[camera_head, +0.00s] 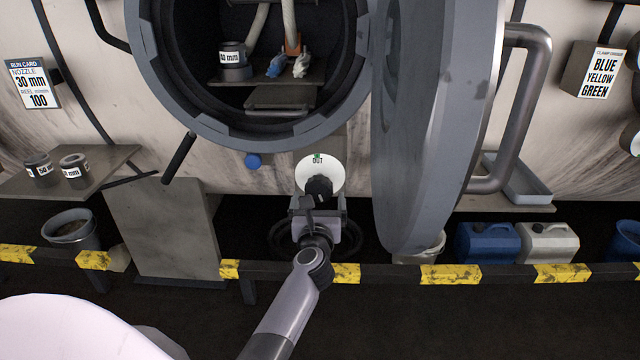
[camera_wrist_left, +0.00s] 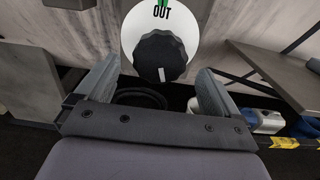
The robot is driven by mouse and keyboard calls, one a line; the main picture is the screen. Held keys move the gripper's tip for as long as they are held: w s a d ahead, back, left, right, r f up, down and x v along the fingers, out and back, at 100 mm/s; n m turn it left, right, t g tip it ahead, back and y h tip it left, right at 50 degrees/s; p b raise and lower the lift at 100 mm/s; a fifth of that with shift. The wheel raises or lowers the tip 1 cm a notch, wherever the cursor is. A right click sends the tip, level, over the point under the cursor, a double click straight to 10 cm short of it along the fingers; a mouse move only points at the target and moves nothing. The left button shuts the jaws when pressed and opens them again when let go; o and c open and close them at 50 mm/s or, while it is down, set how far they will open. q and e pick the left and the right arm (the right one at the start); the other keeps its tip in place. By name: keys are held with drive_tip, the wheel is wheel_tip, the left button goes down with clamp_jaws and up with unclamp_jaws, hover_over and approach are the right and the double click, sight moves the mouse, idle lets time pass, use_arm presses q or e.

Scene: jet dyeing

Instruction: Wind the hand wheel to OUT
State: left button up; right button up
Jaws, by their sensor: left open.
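A round white dial (camera_head: 311,168) marked OUT, with a green mark at its top, sits below the round vessel opening. A dark ridged knob (camera_head: 319,187) sits on the dial. In the left wrist view, the knob (camera_wrist_left: 160,57) has a white line at its lower edge, away from the word OUT on the dial (camera_wrist_left: 128,33). My left gripper (camera_head: 318,207) is open. In the wrist view its fingers (camera_wrist_left: 157,80) are spread to either side below the knob; I cannot tell whether they touch it. A dark ring (camera_head: 351,238) shows behind my gripper. My right gripper is not in view.
A thick open door (camera_head: 430,130) hangs close to the right of the dial. A black handle (camera_head: 179,158) sticks out at left. A grey panel (camera_head: 160,230) stands below it. A yellow-and-black rail (camera_head: 455,273) crosses the front.

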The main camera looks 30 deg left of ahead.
sight(319, 187)
use_arm(q)
drive_tip(key=shift+b+x, duration=0.7)
drive_tip(key=shift+x, duration=2.45)
drive_tip(key=c, duration=1)
